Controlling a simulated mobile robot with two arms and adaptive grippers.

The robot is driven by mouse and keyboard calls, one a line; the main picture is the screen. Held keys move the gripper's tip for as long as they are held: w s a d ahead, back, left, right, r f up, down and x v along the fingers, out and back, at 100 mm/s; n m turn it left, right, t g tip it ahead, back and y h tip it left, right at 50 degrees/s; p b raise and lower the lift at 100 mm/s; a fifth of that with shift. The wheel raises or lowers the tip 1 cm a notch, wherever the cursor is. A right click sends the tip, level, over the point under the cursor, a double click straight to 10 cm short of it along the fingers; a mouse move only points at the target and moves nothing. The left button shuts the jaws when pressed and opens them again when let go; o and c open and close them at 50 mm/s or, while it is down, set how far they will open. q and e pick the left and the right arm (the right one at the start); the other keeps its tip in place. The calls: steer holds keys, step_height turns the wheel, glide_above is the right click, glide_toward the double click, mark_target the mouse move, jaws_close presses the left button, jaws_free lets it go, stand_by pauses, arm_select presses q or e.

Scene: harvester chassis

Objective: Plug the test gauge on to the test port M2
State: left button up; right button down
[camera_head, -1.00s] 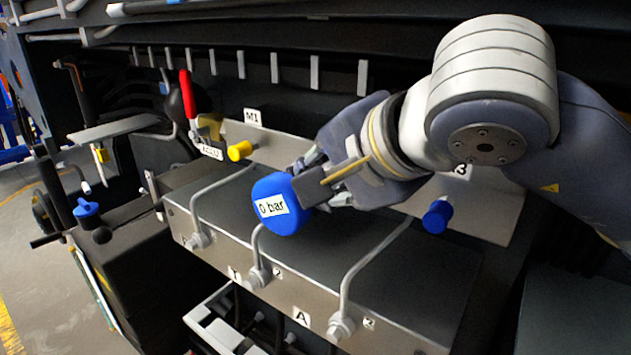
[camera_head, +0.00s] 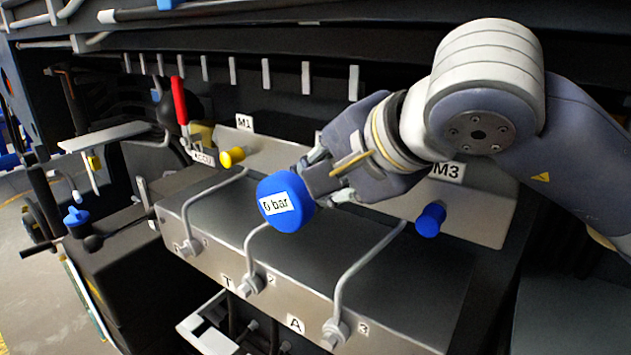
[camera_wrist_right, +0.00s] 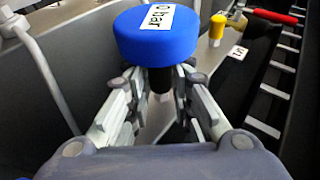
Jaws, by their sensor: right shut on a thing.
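The test gauge (camera_head: 285,203) is a round blue cap with a "0 bar" label, held over the metal valve block. My right gripper (camera_head: 322,182) is shut on its dark stem; the gauge also shows in the right wrist view (camera_wrist_right: 155,38), between the fingers (camera_wrist_right: 158,85). The yellow port at M1 (camera_head: 232,156) is left of the gauge, and the blue port under the M3 label (camera_head: 430,220) is to the right. Port M2 and its label cannot be made out; my right gripper and arm cover the plate between M1 and M3. My left gripper is not in view.
Bent metal pipes (camera_head: 362,262) rise from the front of the valve block (camera_head: 300,297) below the gauge. A red-handled lever (camera_head: 180,100) stands at the left, near the M1 port. A blue knob (camera_head: 76,216) is farther left. Dark chassis beams run behind.

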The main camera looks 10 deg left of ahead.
steer(key=shift+w+d, duration=0.1)
steer(key=shift+w, duration=0.1)
steer(key=c, duration=1.3)
jaws_free()
